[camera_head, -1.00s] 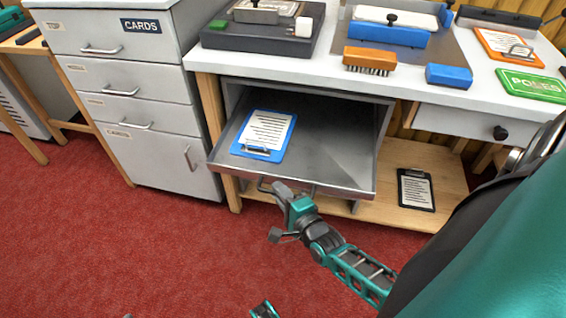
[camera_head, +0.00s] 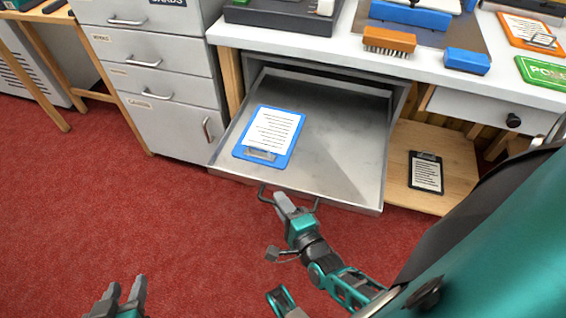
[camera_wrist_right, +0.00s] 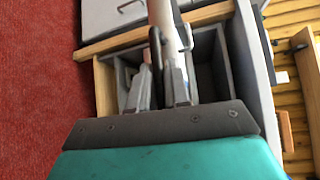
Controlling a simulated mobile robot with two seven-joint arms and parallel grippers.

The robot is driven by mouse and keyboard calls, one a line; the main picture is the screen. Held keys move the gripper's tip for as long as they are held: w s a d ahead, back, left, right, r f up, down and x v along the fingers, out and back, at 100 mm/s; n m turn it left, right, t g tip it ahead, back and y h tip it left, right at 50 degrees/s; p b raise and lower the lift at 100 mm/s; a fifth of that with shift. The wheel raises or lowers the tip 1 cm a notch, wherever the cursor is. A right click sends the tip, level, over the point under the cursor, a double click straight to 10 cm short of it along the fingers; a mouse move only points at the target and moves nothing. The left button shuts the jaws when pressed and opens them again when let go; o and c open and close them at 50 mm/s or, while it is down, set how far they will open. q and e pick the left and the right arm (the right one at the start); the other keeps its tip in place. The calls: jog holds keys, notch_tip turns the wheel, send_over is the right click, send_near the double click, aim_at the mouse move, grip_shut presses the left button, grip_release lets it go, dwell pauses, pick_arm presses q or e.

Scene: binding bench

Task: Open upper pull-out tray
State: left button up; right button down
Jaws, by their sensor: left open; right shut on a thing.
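The grey metal upper pull-out tray (camera_head: 340,150) stands well out from its opening under the bench top. A blue clipboard (camera_head: 270,137) with a printed sheet lies on its left part. The tray's front bar handle (camera_head: 264,193) is at the front edge. My right gripper (camera_head: 284,201) is shut on this handle; its fingers partly hide the bar. In the right wrist view the gripper's fingers (camera_wrist_right: 167,82) are close together at a thin dark bar. My left gripper (camera_head: 125,290) is open and empty, low over the red floor, away from the tray.
A grey drawer cabinet (camera_head: 165,125) stands left of the tray. A black clipboard (camera_head: 426,172) lies on the wooden lower shelf (camera_head: 450,150) at the right. The bench top holds a brush (camera_head: 389,41) and a blue block (camera_head: 466,61). Red floor in front is clear.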

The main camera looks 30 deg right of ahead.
jog(key=c, duration=1.2)
grip_release()
jog(key=shift+s, duration=0.1)
pick_arm(q)
jog(key=shift+s+a+r+p, duration=0.1)
jog(key=shift+r+p, duration=0.45)
jog(key=shift+p, duration=0.05)
pick_arm(e)
jog(key=s+r, duration=0.1)
jog(key=s, duration=0.6)
jog(key=shift+s+a, duration=0.15)
jog(key=shift+a, duration=0.1)
jog(key=shift+r, duration=0.1)
pick_arm(q)
jog(key=s+a+r+y+p, duration=0.1)
jog(key=a+r+p, duration=0.2)
jog(key=r+p, duration=0.3)
jog(key=p, duration=0.5)
jog(key=shift+s+r, duration=0.2)
jog(key=shift+r, duration=0.1)
pick_arm(e)
notch_tip(320, 180, up, 15)
jog(key=w+a+n+g+y, duration=0.1)
jog(key=n+g, duration=0.4)
jog(key=n, duration=1.8)
jog(key=shift+w+a+g+y, duration=0.35)
jog(key=shift+a+y, duration=0.55)
jog(key=shift+y, duration=0.2)
